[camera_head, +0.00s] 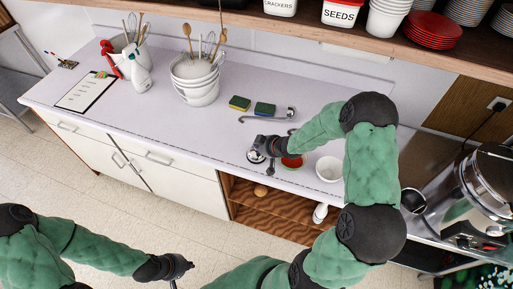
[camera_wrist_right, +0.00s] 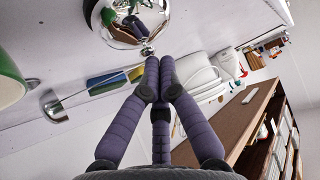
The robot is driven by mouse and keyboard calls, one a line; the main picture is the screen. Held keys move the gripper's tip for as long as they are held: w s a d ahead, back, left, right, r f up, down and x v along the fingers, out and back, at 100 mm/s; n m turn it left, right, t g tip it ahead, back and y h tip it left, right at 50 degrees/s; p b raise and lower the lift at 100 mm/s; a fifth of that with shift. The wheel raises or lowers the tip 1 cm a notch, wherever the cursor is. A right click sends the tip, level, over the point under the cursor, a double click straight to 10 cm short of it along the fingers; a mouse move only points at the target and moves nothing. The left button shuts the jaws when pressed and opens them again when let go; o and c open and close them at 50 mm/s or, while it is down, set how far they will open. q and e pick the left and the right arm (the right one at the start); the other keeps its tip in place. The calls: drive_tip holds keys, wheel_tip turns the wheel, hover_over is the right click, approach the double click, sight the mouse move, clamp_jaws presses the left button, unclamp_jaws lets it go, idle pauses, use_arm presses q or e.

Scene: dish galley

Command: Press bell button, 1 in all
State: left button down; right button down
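The bell is a shiny chrome dome (camera_wrist_right: 128,24) at the top of the right wrist view, with a small button (camera_wrist_right: 148,51) on it. In the head view the bell (camera_head: 255,157) sits near the counter's front edge, partly hidden by my right gripper (camera_head: 268,149). In the right wrist view my right gripper (camera_wrist_right: 160,60) has its fingertips together, holding nothing. The tips are very close to the button; I cannot tell whether they touch it. My left gripper (camera_head: 180,267) is over the floor, away from the counter; its fingers are too small to read.
A red bowl (camera_head: 292,162) and a white bowl (camera_head: 329,169) stand right of the bell. Sponges (camera_head: 240,103) and a ladle (camera_head: 268,118) lie behind it. Stacked white bowls (camera_head: 196,82) stand further left. A shelf (camera_head: 300,22) hangs above.

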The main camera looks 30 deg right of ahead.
idle(0.4)
drive_tip(key=shift+r+p, duration=0.85)
drive_tip(key=shift+r, duration=0.05)
wheel_tip(320, 180, up, 5)
drive_tip(key=p, duration=0.4)
idle(0.7)
